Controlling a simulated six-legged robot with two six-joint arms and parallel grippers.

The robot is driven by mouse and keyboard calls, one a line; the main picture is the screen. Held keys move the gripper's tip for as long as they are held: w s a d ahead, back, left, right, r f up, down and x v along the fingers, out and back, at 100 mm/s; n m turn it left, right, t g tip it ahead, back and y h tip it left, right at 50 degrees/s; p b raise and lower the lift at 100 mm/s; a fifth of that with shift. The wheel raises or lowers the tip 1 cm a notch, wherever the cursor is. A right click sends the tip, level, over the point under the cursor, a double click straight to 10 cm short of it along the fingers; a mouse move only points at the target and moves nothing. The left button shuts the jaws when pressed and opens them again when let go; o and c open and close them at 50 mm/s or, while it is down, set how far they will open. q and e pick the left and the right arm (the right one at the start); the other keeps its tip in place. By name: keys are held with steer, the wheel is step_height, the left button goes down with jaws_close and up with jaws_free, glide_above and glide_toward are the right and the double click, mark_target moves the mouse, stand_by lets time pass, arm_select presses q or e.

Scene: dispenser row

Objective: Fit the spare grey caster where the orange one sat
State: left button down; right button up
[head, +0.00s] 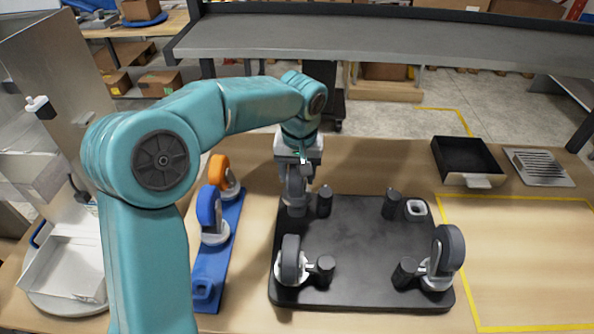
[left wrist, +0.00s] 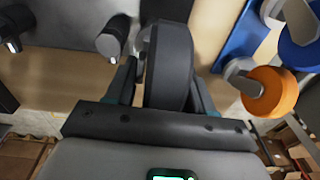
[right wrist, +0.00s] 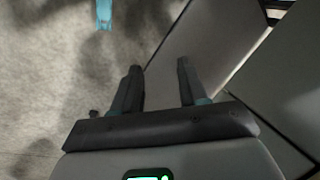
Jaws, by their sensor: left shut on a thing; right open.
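My left gripper (head: 296,172) is shut on a dark grey caster (head: 295,192) at the back left corner of the black base plate (head: 360,240). In the left wrist view the wheel (left wrist: 169,65) stands between the two fingers. Its lower end is hidden, so I cannot tell whether it is seated. The orange caster (head: 222,172) stands in the blue rack (head: 213,265), behind a blue caster (head: 209,208); the orange one also shows in the left wrist view (left wrist: 272,92). My right gripper (right wrist: 153,92) is open and empty, away from the plate.
Grey casters stand at the plate's front left (head: 290,258) and front right (head: 446,252). An empty pale socket (head: 416,209) is at its back right. Short black posts (head: 391,204) rise from the plate. A black tray (head: 466,160) stands behind the clear yellow-taped area at right.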

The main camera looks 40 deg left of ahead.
arm_select(q)
steer(key=shift+f+b, duration=0.8)
steer(key=shift+f, duration=0.25)
steer(key=shift+c, duration=1.6)
jaws_free()
steer(key=shift+r, duration=0.15)
steer(key=shift+r, duration=0.35)
step_height(320, 180, up, 15)
steer(key=s+d+p, duration=0.1)
steer(key=shift+d+r, duration=0.15)
steer(key=shift+r, duration=0.05)
